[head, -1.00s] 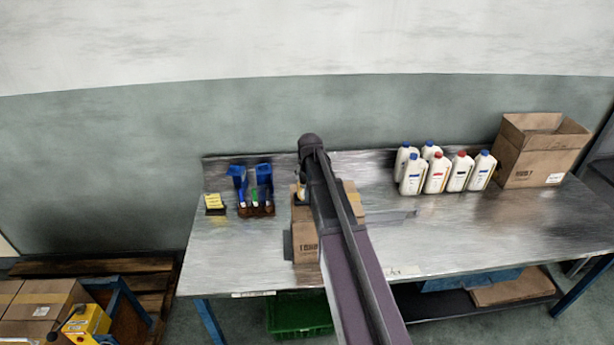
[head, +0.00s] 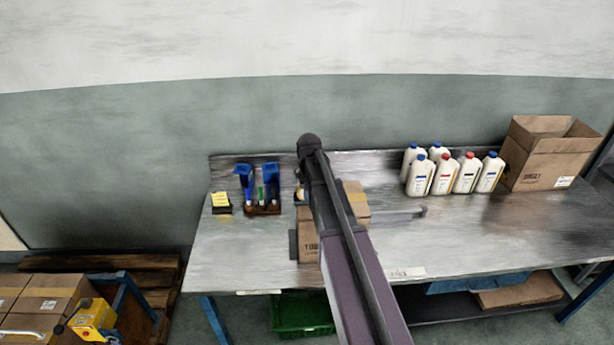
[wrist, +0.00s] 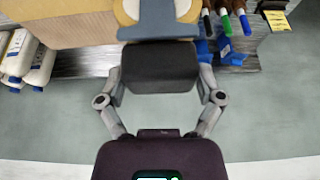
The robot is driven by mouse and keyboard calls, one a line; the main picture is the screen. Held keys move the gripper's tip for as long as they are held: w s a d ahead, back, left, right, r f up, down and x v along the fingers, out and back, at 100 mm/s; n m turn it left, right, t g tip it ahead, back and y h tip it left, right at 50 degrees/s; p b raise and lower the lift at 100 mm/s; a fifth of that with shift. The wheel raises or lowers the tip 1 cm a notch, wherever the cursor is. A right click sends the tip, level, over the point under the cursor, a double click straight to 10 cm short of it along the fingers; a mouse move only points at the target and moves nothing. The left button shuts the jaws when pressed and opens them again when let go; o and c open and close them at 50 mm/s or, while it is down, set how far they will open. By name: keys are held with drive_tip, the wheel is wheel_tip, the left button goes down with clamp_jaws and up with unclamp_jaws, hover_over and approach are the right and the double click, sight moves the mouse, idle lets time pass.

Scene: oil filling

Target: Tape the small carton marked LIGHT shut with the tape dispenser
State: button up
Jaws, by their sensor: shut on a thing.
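The small carton (head: 308,246) stands on the metal table, largely hidden behind my arm in the head view; its printed marking is not legible. Part of its brown cardboard (wrist: 75,33) fills the upper left of the wrist view. My gripper (wrist: 160,76) is shut on the dark handle of the tape dispenser (wrist: 160,30), which has a blue-grey frame and a tan and white tape roll at the top edge of the wrist view. The dispenser is held over or beside the carton; I cannot tell whether they touch.
A holder with blue, green and dark markers (head: 262,207) and a yellow note pad (head: 221,202) are left of the carton. Several white bottles (head: 443,175) and a larger open carton (head: 545,160) stand at the right. The table's (head: 450,240) right front is clear.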

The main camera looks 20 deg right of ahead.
drive_tip(key=shift+a, duration=0.15)
drive_tip(key=shift+w+a, duration=0.25)
drive_tip(key=shift+a, duration=0.35)
drive_tip(key=shift+w+a, duration=0.2)
drive_tip(key=shift+a, duration=0.4)
wheel_tip(320, 180, up, 8)
drive_tip(key=p, duration=0.8)
drive_tip(key=shift+f, duration=0.1)
idle(0.5)
